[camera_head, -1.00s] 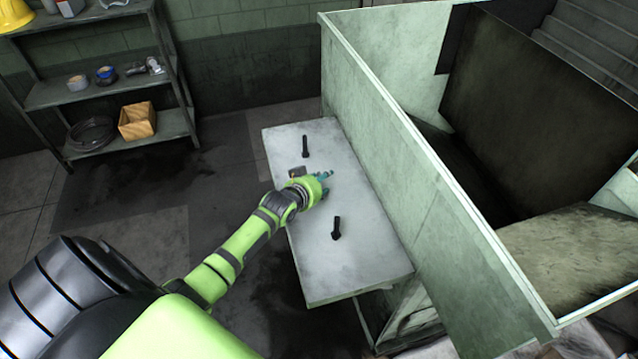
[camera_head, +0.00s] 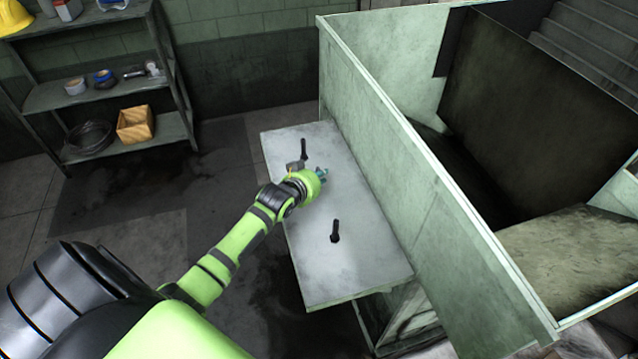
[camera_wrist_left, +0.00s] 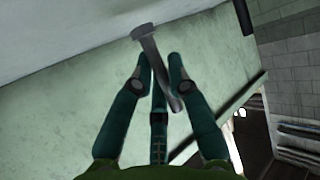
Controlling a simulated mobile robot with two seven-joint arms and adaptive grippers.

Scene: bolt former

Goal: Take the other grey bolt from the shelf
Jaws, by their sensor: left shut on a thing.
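My left gripper (camera_head: 322,174) is over the pale shelf (camera_head: 365,262) in the head view. In the left wrist view its teal fingers (camera_wrist_left: 160,75) are closed around a grey bolt (camera_wrist_left: 150,42), whose head sticks out beyond the fingertips and whose shank slants down between them. One dark bolt (camera_head: 303,148) stands on the far part of the shelf, just beyond the gripper. Another dark bolt (camera_head: 335,232) stands on the nearer part. My right gripper is not in view.
A tall green panel (camera_head: 400,160) runs along the right side of the shelf. A rack (camera_head: 105,90) at the back left holds a wooden box (camera_head: 136,123) and small items. The near end of the shelf is clear.

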